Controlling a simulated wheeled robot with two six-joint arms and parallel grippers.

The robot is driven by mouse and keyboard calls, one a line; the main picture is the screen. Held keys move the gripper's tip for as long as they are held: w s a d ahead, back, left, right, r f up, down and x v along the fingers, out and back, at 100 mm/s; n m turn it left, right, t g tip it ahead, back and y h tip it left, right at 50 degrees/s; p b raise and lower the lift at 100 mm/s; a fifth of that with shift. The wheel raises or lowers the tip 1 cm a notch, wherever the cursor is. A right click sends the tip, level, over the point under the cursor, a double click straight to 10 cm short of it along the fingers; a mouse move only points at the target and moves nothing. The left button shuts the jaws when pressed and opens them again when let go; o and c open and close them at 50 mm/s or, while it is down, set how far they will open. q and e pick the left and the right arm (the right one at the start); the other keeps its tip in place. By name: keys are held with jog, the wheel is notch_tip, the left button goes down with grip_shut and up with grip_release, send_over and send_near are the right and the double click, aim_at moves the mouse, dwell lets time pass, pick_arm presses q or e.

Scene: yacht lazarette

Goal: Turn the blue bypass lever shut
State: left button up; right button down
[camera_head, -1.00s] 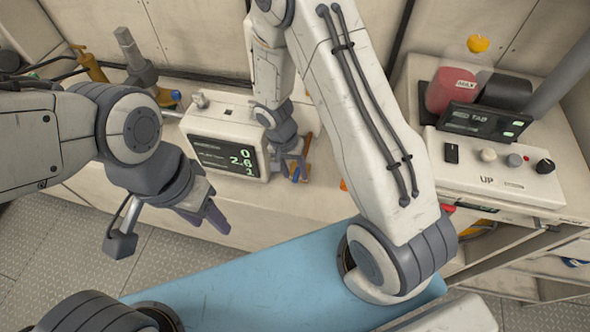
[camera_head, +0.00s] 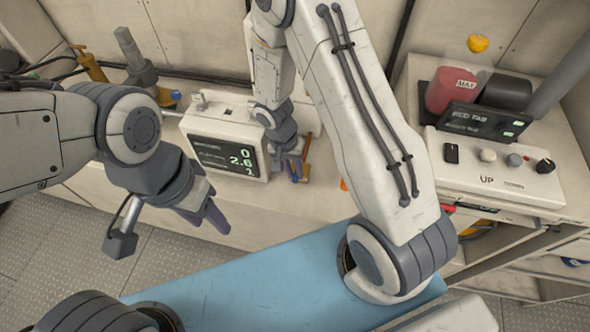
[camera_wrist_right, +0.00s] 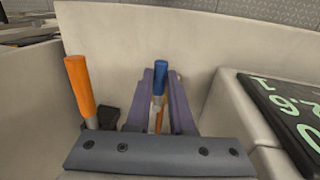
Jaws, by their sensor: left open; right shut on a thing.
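The blue lever (camera_wrist_right: 160,78) stands between the two purple fingers of my right gripper (camera_wrist_right: 160,100) in the right wrist view. The fingers are shut on it, and its lower part is partly hidden by them. In the head view my right gripper (camera_head: 291,165) is beside the display box, and the blue lever shows only as a small spot (camera_head: 295,178).
A display box (camera_head: 225,143) with green digits stands close left of my right gripper. An orange handle (camera_wrist_right: 80,88) stands left of the blue lever in the wrist view. A control panel (camera_head: 492,170) is at right. A blue mat (camera_head: 270,280) lies in front.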

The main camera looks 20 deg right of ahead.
dwell(0.8)
jog(key=m, duration=0.1)
jog(key=w+a+m+b, duration=0.1)
jog(key=m, duration=0.1)
jog(key=c, duration=0.8)
grip_release()
jog(key=shift+r, duration=0.15)
jog(key=r, duration=0.3)
jog(key=w+a+r, duration=0.1)
jog(key=r, duration=0.2)
jog(key=r+b, duration=0.1)
jog(key=r, duration=0.3)
jog(key=shift+w+a, duration=0.15)
jog(key=shift+w, duration=0.1)
